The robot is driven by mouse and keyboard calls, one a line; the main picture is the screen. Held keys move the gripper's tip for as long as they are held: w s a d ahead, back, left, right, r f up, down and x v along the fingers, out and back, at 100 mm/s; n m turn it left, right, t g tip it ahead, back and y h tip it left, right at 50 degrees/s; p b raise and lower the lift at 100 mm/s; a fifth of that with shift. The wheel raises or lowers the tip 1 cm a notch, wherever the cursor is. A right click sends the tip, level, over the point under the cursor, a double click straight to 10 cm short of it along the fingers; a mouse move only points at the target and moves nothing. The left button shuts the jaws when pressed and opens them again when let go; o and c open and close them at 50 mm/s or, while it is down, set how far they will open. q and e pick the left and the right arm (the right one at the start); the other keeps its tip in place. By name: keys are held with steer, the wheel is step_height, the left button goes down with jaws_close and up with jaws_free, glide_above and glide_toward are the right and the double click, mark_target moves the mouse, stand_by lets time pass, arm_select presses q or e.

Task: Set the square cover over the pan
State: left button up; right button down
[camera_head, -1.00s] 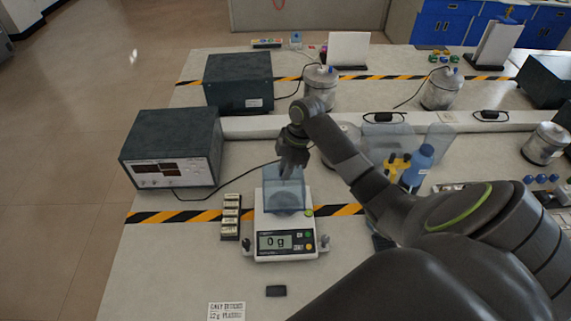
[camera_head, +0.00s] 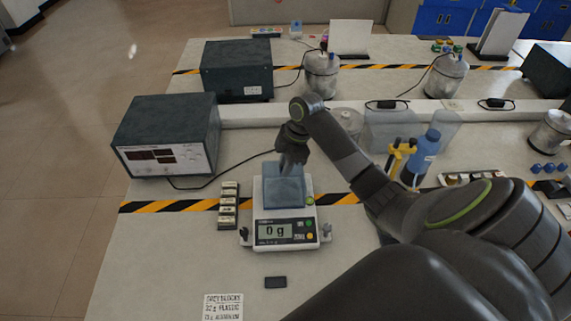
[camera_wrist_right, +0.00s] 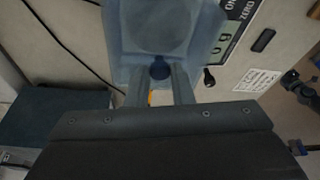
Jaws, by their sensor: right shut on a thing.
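The square cover (camera_head: 284,188) is a clear bluish box standing over the pan of the white balance (camera_head: 286,233). In the right wrist view the round pan (camera_wrist_right: 158,27) shows through the cover (camera_wrist_right: 117,40). My right gripper (camera_head: 290,162) is at the top of the cover, shut on its dark round knob (camera_wrist_right: 160,69); the fingers (camera_wrist_right: 160,88) stand on both sides of the knob. Whether the cover's lower edge touches the balance cannot be told. The display reads 0 g. My left gripper is not in view.
A strip of small blocks (camera_head: 228,206) stands close left of the balance. A dark instrument box (camera_head: 168,135) is behind left. A blue bottle (camera_head: 424,158) and yellow holder (camera_head: 398,158) are to the right. The front left bench is mostly clear.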

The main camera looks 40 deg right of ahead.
steer(key=shift+f, duration=0.35)
stand_by(0.3)
steer(key=c, duration=1.2)
jaws_free()
steer(key=shift+o, duration=0.5)
steer(key=o, duration=1.1)
step_height(320, 180, up, 5)
steer(key=p, duration=0.5)
steer(key=shift+r, duration=0.2)
steer(key=shift+r+p, duration=0.95)
steer(key=shift+r, duration=0.4)
